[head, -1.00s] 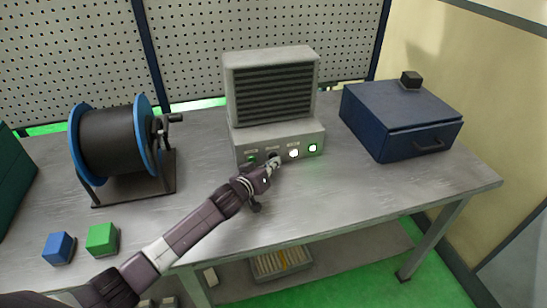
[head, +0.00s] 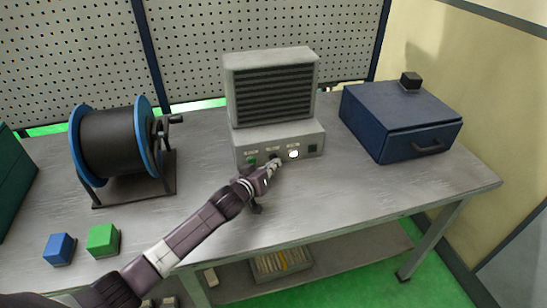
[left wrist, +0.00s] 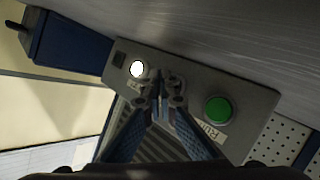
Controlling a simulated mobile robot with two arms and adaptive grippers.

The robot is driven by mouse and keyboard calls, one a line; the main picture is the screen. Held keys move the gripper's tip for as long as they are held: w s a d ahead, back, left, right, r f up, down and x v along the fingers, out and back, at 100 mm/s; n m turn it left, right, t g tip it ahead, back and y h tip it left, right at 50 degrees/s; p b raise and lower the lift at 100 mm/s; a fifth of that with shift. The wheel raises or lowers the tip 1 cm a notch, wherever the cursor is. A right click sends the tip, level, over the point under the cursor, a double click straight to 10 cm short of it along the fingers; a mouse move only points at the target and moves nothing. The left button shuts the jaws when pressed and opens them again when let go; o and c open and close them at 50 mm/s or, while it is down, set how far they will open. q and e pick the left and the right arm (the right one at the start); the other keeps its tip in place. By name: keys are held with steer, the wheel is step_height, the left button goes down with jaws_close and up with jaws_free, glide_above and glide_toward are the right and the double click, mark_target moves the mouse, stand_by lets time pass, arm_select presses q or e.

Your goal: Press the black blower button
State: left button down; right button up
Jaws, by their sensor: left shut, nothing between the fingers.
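The grey blower (head: 236,135) stands at the back middle of the bench. Its front panel has a green button (head: 251,161) at left, a lit white button (head: 294,154) and a dark square indicator (head: 313,149) at right. The green button also shows in the left wrist view (left wrist: 218,110), beside a "RUN" label. My left gripper (head: 276,161) is shut and empty, fingertips at the panel between green and white buttons. In the left wrist view its tips (left wrist: 161,78) cover that spot, and the black button is hidden behind them. My right gripper is not in view.
A black wire spool with blue flanges (head: 155,130) stands at left. A blue cube (head: 59,248) and a green cube (head: 102,240) lie at the front left. A blue box (head: 385,115) sits right of the blower. The bench's right front is clear.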

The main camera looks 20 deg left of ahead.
arm_select(q)
steer(key=shift+s+d, duration=0.15)
steer(key=shift+s, duration=0.25)
steer(key=shift+s+d+p, duration=0.6)
steer(key=shift+s+d, duration=0.15)
steer(key=shift+s, duration=0.3)
steer(key=shift+s+d+p, duration=0.55)
steer(key=shift+s+d, duration=0.15)
steer(key=shift+s, duration=0.3)
